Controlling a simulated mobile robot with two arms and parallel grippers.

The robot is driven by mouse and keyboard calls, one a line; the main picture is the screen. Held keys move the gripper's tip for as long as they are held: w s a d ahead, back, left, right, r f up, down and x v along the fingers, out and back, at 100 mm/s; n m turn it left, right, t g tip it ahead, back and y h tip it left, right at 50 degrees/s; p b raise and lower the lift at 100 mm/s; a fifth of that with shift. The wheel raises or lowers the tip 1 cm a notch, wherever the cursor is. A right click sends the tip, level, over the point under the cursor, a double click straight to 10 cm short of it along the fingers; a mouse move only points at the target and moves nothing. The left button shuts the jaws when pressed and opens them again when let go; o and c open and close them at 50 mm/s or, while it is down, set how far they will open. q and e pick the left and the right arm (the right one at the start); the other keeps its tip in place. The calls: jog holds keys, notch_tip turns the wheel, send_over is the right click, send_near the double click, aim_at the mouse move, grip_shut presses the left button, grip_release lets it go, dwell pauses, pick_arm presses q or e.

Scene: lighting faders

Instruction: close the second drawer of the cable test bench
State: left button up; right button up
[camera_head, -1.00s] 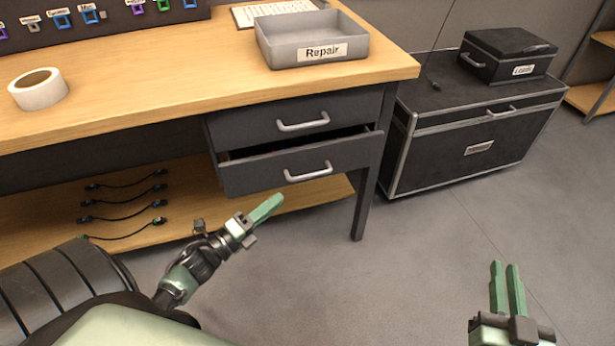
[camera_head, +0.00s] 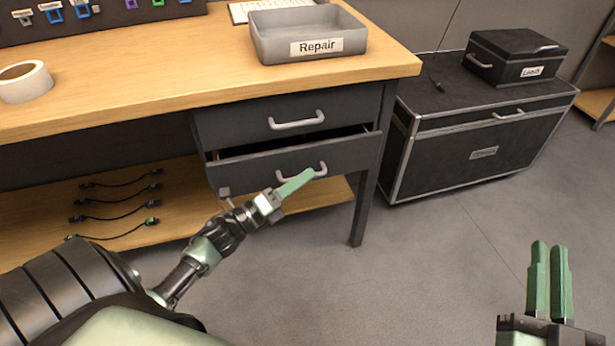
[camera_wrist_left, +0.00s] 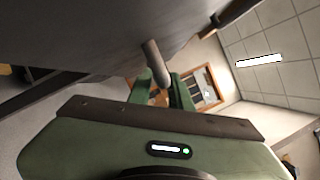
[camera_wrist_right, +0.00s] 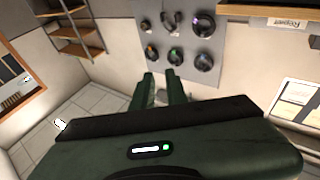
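The second drawer (camera_head: 240,170) of the dark bench is the lower one and stands partly open, with a dark gap above its front. Its silver bar handle (camera_head: 318,168) is partly covered by my left gripper (camera_head: 302,178). In the left wrist view the handle (camera_wrist_left: 157,65) shows between and just beyond the fingers of my left gripper (camera_wrist_left: 160,92), which are apart; I cannot tell whether they touch it. The top drawer (camera_head: 240,122) is shut.
A grey Repair tray (camera_head: 270,45) and a white tape roll (camera_head: 40,88) are on the wooden benchtop. Several cables lie on the lower shelf (camera_head: 180,200). A black case (camera_head: 440,160) stands right of the bench leg (camera_head: 362,210). The floor in front is clear.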

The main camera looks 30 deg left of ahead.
pick_arm(q)
jog(key=shift+x, duration=0.75)
grip_shut()
dwell(0.9)
